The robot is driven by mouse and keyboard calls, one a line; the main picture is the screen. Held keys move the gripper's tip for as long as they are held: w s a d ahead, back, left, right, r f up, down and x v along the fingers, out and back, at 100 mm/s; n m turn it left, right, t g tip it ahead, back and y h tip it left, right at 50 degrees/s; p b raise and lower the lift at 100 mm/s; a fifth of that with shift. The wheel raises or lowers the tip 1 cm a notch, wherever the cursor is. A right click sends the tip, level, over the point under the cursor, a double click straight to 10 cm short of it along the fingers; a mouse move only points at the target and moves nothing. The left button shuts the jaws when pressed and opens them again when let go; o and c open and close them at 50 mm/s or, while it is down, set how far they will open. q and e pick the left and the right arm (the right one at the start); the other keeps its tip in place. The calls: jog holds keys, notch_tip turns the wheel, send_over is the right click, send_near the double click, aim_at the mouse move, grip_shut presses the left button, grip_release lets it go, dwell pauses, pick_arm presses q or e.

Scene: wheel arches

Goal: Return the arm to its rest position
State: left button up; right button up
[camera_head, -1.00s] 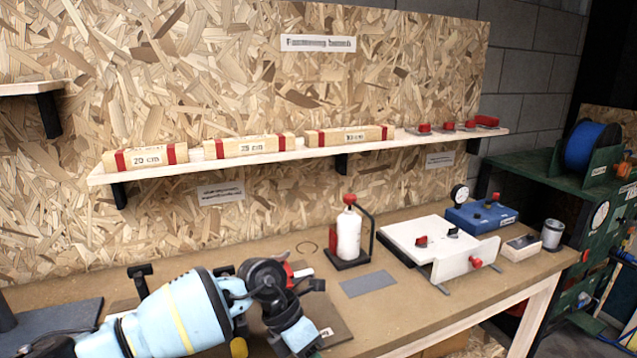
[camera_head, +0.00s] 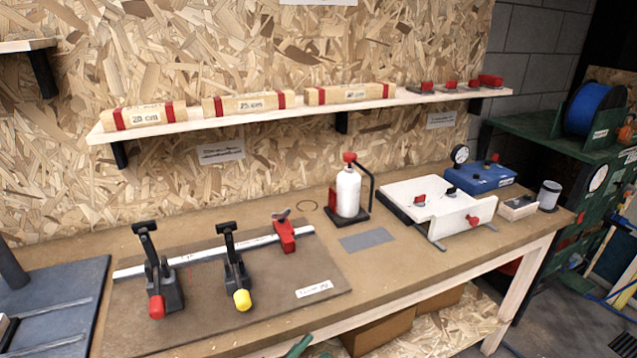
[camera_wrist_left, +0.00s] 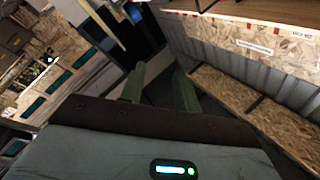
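My left gripper shows only as a green fingertip (camera_head: 299,346) at the bottom edge of the head view, in front of the bench's front edge. In the left wrist view, the two green fingers of my left gripper (camera_wrist_left: 160,88) stand apart with nothing between them. Most of my left arm is outside the head view. My right gripper is in neither view.
The wooden bench (camera_head: 400,265) carries a dark board (camera_head: 205,315) with a red-handled clamp (camera_head: 159,290) and a yellow-handled clamp (camera_head: 236,280). A white bottle (camera_head: 348,192) and white jig (camera_head: 437,207) stand further right. A shelf (camera_head: 250,115) holds labelled wooden blocks.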

pick_arm(q)
jog(key=s+a+f+n+g+y, duration=0.6)
jog(key=s+a+f+n+y, duration=0.5)
jog(key=s+a+f, duration=0.8)
notch_tip(320, 180, down, 3)
jog(key=s+n, duration=0.1)
jog(key=n, duration=0.2)
jog(key=shift+r+n+y, duration=0.2)
jog(key=shift+n+y, duration=0.2)
jog(key=shift+s, duration=0.1)
